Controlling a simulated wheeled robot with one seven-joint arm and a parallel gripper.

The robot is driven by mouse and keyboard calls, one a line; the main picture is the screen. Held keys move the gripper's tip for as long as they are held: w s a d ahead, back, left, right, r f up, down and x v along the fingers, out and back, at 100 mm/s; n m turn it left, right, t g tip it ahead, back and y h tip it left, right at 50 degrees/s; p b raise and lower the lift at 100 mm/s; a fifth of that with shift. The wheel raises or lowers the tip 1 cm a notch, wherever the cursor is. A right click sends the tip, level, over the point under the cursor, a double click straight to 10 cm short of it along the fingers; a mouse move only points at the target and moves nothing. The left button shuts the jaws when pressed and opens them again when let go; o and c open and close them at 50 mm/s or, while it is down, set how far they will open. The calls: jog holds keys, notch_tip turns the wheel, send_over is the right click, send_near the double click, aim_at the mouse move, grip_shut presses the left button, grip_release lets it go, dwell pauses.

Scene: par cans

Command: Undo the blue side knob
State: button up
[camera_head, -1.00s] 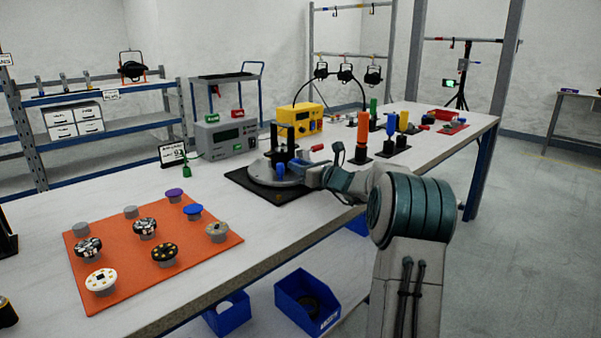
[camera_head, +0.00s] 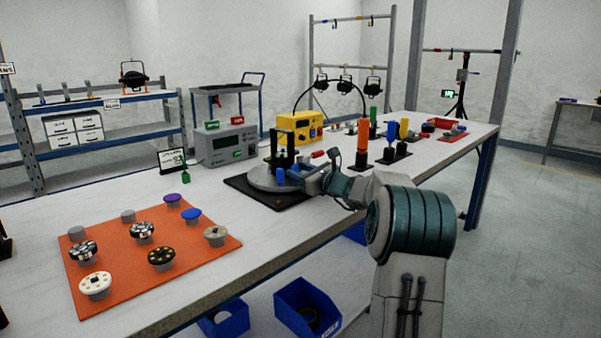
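A round grey base with a black upright bracket (camera_head: 284,151) stands on a black mat (camera_head: 238,184) on the bench. A small blue knob (camera_head: 281,176) shows low on the near side of this fixture. My gripper (camera_head: 298,177) is right beside the blue knob, on its right, reaching in from the right side. The fingers are small and partly hidden by my wrist. I cannot tell whether they touch the knob or whether they are open or shut.
An orange mat (camera_head: 222,258) with several round knobs lies at the front left. A grey power box (camera_head: 225,143) and a yellow box (camera_head: 299,128) stand behind the fixture. An orange-topped post (camera_head: 363,133) and other coloured posts stand to the right.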

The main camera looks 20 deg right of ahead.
jog(key=shift+o, duration=0.7)
jog(key=shift+s+d, duration=0.15)
jog(key=shift+s, duration=0.15)
jog(key=p+v, duration=0.2)
jog(key=v, duration=1)
jog(key=shift+s+r+p, duration=0.1)
jog(key=shift+s+p, duration=0.1)
jog(key=shift+p, duration=0.1)
jog(key=shift+s+d, duration=0.15)
jog(key=shift+s, duration=0.25)
